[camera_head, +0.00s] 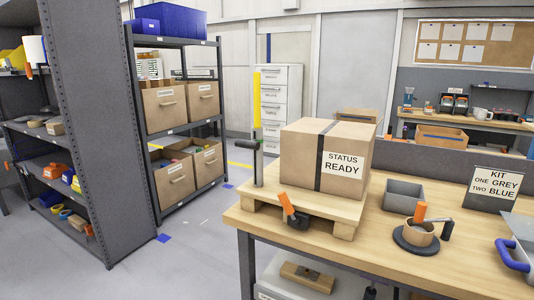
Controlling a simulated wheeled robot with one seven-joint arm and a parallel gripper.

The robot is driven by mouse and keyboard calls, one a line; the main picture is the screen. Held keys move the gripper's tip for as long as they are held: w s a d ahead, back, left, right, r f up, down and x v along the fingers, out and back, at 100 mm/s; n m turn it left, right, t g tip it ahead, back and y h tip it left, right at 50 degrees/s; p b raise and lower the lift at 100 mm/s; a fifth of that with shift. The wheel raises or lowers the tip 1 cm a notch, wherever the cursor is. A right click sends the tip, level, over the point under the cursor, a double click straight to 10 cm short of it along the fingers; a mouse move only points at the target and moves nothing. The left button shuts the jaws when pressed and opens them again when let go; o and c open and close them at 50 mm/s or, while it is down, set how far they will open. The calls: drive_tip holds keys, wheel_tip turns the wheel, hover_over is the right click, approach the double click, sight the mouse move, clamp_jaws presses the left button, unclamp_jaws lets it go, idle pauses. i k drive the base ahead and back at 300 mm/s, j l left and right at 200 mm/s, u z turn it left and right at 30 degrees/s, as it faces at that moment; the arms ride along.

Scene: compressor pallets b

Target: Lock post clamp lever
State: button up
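A post stands at the table's left end, by the pallet; its grey lower part (259,168) is upright and a yellow upper part (257,98) rises above it. A small dark clamp-like fitting with a short lever (252,144) sits on the post where the two parts meet; it is too small to tell whether it is locked. An orange lever (287,204) on a black base (298,221) stands tilted at the front edge of the wooden pallet (340,214). My gripper is not in view.
A cardboard box (299,157) marked STATUS READY sits on the pallet. The wooden table (384,243) also bears a grey bin (403,196), a round fixture with an orange handle (417,236) and a kit sign (494,187). Shelves (100,130) stand left; open floor (200,235) lies between.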

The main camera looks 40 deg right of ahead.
sight(283, 197)
drive_tip(key=i+l+u, duration=0.25)
drive_tip(key=i, duration=0.25)
drive_tip(key=i+l+u, duration=0.25)
drive_tip(key=i+l, duration=0.2)
